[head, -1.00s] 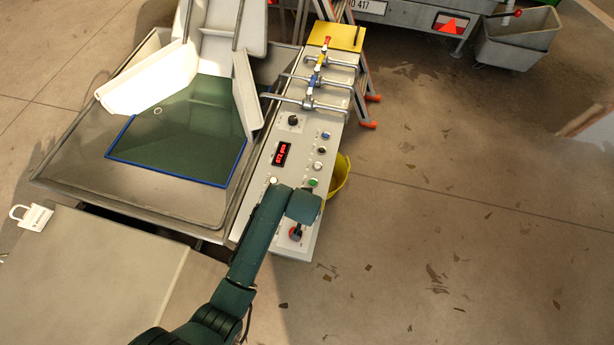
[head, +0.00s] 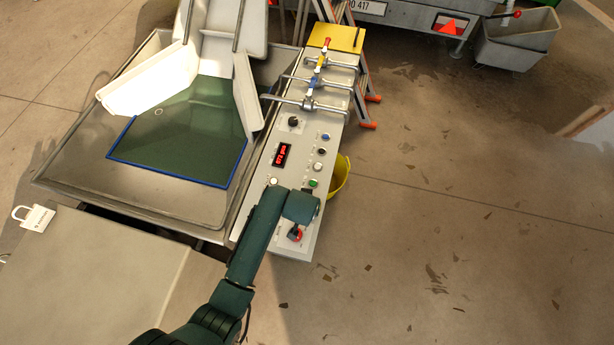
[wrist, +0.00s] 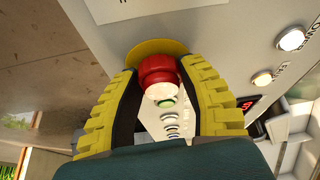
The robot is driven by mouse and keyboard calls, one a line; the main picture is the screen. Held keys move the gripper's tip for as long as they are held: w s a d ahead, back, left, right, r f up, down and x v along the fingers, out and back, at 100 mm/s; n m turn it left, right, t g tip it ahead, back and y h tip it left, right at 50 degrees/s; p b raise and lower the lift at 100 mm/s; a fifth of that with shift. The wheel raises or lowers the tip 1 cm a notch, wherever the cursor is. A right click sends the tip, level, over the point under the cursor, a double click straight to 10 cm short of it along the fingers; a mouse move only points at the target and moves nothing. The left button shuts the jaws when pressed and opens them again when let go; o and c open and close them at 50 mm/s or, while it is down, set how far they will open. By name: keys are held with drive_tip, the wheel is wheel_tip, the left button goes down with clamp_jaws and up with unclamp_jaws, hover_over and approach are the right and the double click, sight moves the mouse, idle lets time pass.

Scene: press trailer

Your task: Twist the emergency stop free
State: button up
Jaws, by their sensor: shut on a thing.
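The red emergency stop (wrist: 158,72) sits on a yellow disc (wrist: 150,48) on the grey control panel. In the wrist view it lies between the two yellow-padded fingers of my gripper (wrist: 160,85), which is shut on it from both sides. In the head view the emergency stop (head: 296,234) shows as a bit of red at the panel's near end, partly hidden by my gripper (head: 294,232). My dark green arm reaches over the panel from below.
The control panel (head: 262,200) carries several buttons, a knob (head: 293,121) and a red display (head: 282,155). Valve levers (head: 309,104) stand at its far end. A steel tray (head: 75,170) lies left and a yellow bucket (head: 339,178) right. Floor to the right is mostly clear.

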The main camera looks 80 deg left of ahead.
drive_tip(key=m+p, duration=0.1)
drive_tip(key=m, duration=0.1)
drive_tip(key=shift+s+m+t+h+p, duration=0.15)
drive_tip(key=shift+m+t+h+p, duration=0.15)
drive_tip(key=shift+m+t+p, duration=0.1)
drive_tip(key=shift+f+m+t+h+p, duration=0.1)
drive_tip(key=shift+m+t+h+p, duration=0.4)
drive_tip(key=shift+m, duration=1.4)
drive_tip(key=o, duration=1.2)
drive_tip(key=v, duration=1.2)
drive_tip(key=shift+s+a, duration=0.1)
drive_tip(key=shift+a, duration=0.1)
